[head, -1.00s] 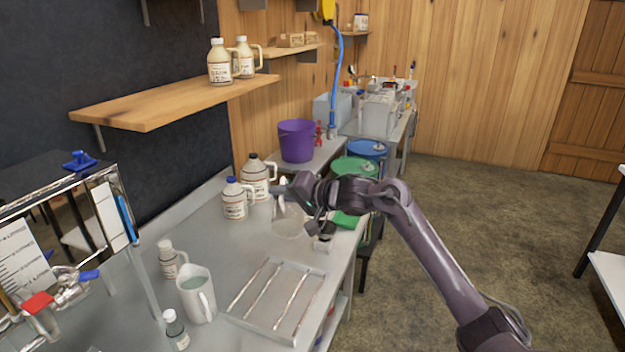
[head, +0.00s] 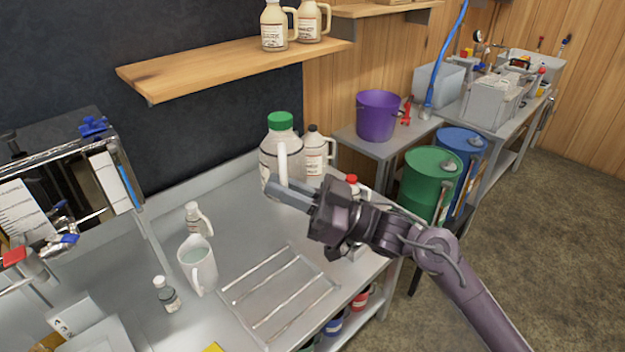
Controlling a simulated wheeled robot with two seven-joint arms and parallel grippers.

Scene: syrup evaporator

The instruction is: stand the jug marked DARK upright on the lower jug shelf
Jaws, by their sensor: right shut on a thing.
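My right gripper (head: 275,190) is shut on the handle of a pale jug with a green cap (head: 280,140). The jug looks upright, in front of the black-capped jug; its label is turned away or covered, so I cannot read DARK on it. I cannot tell whether its base touches the bench. The wooden shelf on the dark wall (head: 210,75), which appears to be the lower jug shelf, is above and left of the jug. Two jugs (head: 273,28) (head: 310,22) stand at its right end; its left part is bare. My left gripper is out of view.
A black-capped jug (head: 316,155) stands behind the held one. On the steel bench (head: 240,240) are a white pitcher (head: 198,268), small bottles (head: 167,295) and a rack tray (head: 280,300). A purple bucket (head: 378,117) and drums (head: 430,180) stand to the right.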

